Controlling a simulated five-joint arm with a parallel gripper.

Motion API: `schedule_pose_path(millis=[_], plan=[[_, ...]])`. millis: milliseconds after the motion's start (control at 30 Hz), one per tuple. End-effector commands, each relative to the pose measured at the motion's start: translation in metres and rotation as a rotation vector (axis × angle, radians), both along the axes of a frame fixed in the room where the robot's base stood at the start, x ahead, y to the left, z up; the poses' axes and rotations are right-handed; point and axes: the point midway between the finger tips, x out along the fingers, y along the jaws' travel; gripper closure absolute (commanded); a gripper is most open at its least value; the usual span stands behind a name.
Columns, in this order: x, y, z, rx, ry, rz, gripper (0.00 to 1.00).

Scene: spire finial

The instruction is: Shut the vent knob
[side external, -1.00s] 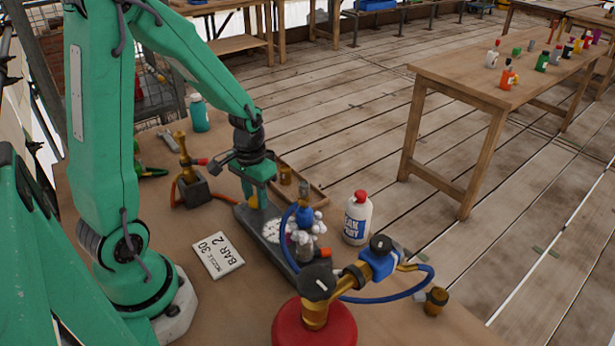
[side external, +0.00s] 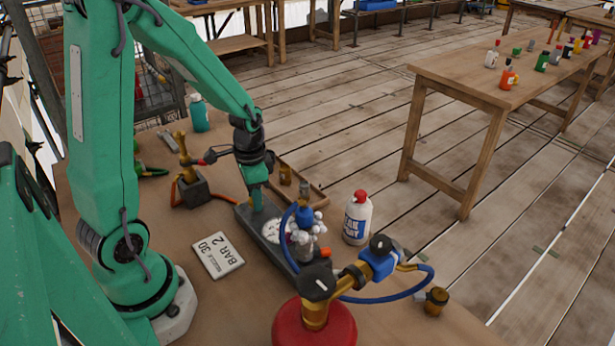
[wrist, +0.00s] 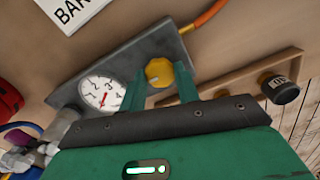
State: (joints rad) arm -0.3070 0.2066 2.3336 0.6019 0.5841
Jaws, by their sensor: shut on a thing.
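The yellow vent knob (wrist: 158,72) sits on a grey panel (wrist: 125,62) beside a round white gauge (wrist: 103,92) with a red needle. In the wrist view the green fingers of my gripper (wrist: 160,80) stand on either side of the knob and are shut on it. In the side view my gripper (side external: 257,203) points down at the far end of the panel (side external: 243,217) and hides the knob. The gauge face (side external: 271,230) lies just in front of it there.
A brass torch (side external: 183,150) stands behind, close to my wrist. A white bottle with a red cap (side external: 357,220), a red tank (side external: 313,325) and a blue hose (side external: 400,295) are at right and front.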

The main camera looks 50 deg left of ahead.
Motion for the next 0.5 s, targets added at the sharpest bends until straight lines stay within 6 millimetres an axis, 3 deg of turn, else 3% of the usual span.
schedule_pose_path(millis=[200, 233, 300, 500], plan=[[0.0004, 0.0000, 0.0009, 0.001, -0.001, -0.002, 0.91], [0.0004, 0.0000, 0.0009, 0.001, -0.001, -0.002, 0.63], [0.0004, 0.0000, 0.0008, 0.001, -0.001, -0.001, 0.49], [0.0003, -0.0001, 0.0004, 0.000, -0.001, 0.000, 0.47]])
